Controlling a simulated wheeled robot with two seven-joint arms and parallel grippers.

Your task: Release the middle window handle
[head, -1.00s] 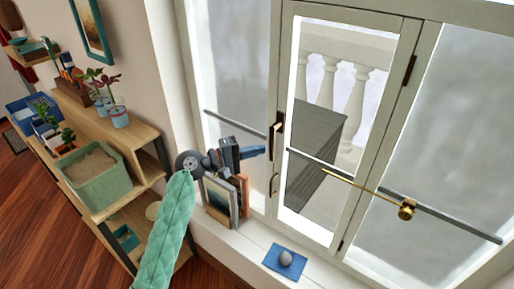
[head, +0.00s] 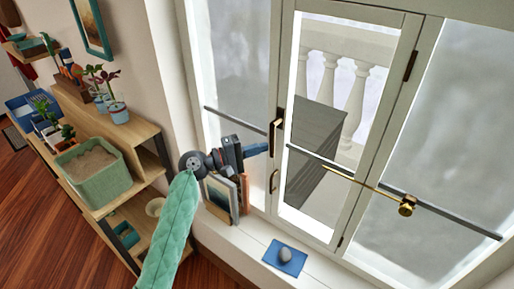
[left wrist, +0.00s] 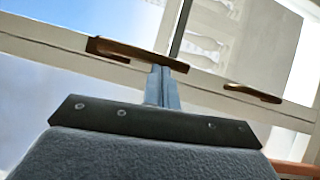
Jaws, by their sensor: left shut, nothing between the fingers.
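The middle window (head: 330,215) is a narrow white-framed pane, and it looks shut. A bronze handle (head: 278,121) is on its left side, with a second, smaller bronze handle (head: 274,181) below. My left gripper (head: 266,148) is shut and empty, its blue fingers pointing right at the lower end of the upper handle. In the left wrist view the fingertips (left wrist: 165,70) overlap the right end of one bronze handle (left wrist: 130,50); I cannot tell whether they touch. The other handle (left wrist: 252,93) is to their right. My right gripper is not in view.
Books or frames (head: 222,194) stand on the sill below my left gripper. Wooden shelves (head: 142,134) with a green sand box (head: 78,187) are at left.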

